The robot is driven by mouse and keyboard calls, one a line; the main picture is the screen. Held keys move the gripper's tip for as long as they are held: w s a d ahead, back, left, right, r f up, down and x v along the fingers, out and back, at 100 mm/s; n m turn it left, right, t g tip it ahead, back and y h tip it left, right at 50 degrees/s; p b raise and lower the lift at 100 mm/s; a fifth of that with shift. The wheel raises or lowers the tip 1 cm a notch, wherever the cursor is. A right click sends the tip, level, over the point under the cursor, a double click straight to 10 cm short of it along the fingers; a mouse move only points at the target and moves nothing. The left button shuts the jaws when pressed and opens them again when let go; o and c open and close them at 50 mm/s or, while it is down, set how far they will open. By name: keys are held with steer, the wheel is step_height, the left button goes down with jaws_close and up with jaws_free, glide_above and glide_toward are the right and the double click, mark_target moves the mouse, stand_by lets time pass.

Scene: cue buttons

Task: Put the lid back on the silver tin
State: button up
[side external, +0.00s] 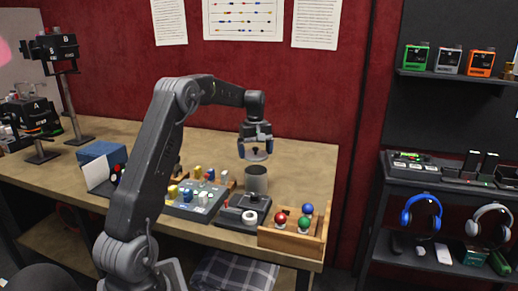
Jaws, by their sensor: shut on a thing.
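The silver tin (256,180) is a grey cylinder standing upright on the wooden table. My gripper (256,149) points down above the tin and is shut on the lid (255,157), a flat round disc with a small dark knob. The lid appears level, with a gap between it and the tin's rim. It looks roughly in line with the tin; the exact offset cannot be told from this one view.
A wooden tray (290,243) with red, green and blue balls stands in front right of the tin. A dark device (239,212) and a panel with coloured buttons (192,203) stand in front and left. The table's back right (310,160) is clear.

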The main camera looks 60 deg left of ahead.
steer(key=shift+f, duration=2.25)
steer(key=shift+f, duration=0.2)
stand_by(0.5)
steer(key=o, duration=0.6)
steer(key=shift+c, duration=0.2)
steer(key=shift+r, duration=0.1)
steer(key=shift+r, duration=3.4)
